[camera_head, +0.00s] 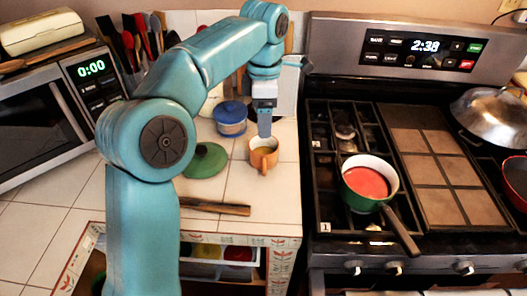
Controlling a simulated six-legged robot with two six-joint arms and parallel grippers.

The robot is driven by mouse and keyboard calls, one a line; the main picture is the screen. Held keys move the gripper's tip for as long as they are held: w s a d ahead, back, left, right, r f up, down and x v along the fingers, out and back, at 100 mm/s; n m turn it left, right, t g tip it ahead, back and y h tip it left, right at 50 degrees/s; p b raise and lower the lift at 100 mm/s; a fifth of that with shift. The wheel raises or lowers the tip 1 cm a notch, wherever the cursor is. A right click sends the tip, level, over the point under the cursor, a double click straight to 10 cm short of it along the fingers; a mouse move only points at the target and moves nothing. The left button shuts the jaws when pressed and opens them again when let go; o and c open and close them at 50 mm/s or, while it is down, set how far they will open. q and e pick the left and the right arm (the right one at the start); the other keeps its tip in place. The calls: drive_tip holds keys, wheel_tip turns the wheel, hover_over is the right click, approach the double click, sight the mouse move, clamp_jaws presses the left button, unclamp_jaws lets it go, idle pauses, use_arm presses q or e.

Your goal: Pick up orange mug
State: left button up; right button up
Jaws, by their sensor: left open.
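The orange mug (263,158) stands upright on the white tiled counter, left of the stove. It has a pale inside, and its handle points toward the front. My left arm reaches over the counter from the left. My left gripper (265,130) points down right above the mug, with its fingertips at or just over the mug's opening. It is open. Whether a finger is inside the rim or touches it, I cannot tell. My right gripper is not in view.
A blue lidded pot (231,118) stands behind and left of the mug. A green lid (206,160) and a wooden piece (214,207) lie nearby. The stove (320,200) at right holds a green saucepan (368,184) with red contents. A microwave (50,115) stands at left.

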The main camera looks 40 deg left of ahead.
sight(266, 162)
use_arm(q)
drive_tip(key=f, duration=0.3)
drive_tip(key=f+b, duration=0.1)
drive_tip(key=f, duration=0.2)
drive_tip(key=f+b, duration=0.1)
drive_tip(key=f, duration=0.3)
drive_tip(key=shift+s+d+f, duration=0.1)
drive_tip(key=shift+s+d, duration=0.05)
drive_tip(key=shift+d, duration=0.15)
drive_tip(key=shift+s+f, duration=0.25)
drive_tip(key=shift+f, duration=0.15)
drive_tip(key=f, duration=0.4)
drive_tip(key=shift+w+d+f, duration=0.15)
drive_tip(key=shift+d+f, duration=0.05)
drive_tip(key=shift+f, duration=0.1)
drive_tip(key=shift+s, duration=0.2)
drive_tip(key=shift+w, duration=0.1)
drive_tip(key=c, duration=1.2)
drive_tip(key=shift+c, duration=0.5)
drive_tip(key=shift+r, duration=0.15)
